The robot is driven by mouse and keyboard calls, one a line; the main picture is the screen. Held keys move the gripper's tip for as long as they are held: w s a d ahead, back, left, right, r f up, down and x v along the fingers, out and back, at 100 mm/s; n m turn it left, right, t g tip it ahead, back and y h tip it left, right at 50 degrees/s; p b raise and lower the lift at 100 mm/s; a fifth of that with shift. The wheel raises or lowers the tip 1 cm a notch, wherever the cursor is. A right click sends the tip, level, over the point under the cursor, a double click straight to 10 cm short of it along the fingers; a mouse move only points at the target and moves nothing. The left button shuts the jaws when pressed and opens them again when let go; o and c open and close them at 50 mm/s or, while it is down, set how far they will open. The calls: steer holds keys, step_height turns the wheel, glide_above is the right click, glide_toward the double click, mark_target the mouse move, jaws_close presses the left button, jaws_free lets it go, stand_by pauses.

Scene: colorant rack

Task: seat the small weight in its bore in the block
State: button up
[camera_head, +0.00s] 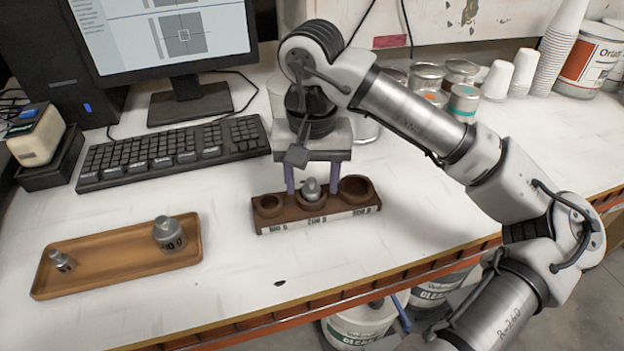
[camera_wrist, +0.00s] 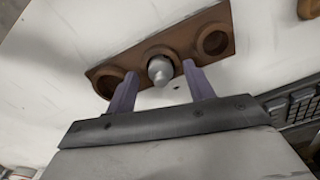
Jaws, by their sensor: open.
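The small weight (camera_head: 62,260), a little grey metal cylinder with a knob, leans at the left end of the wooden tray. The brown block (camera_head: 262,228) has three round bores. A grey middle-sized weight (camera_head: 311,190) stands in the middle bore; its knob also shows in the wrist view (camera_wrist: 160,71). The left bore (camera_head: 269,205) and right bore (camera_head: 356,188) look empty. My gripper (camera_head: 312,186) is open above the block, its two purple fingers on either side of the middle weight. The fingers (camera_wrist: 159,72) appear apart from the weight in the wrist view.
The wooden tray (camera_head: 112,267) also holds a larger grey weight (camera_head: 168,233) at its right end. A keyboard (camera_head: 175,150) and monitor stand behind. Cans and cups line the back right. The white tabletop between tray and block is clear.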

mark_target(312, 179)
step_height(312, 179, up, 13)
stand_by(0.3)
steer(key=shift+r, duration=0.15)
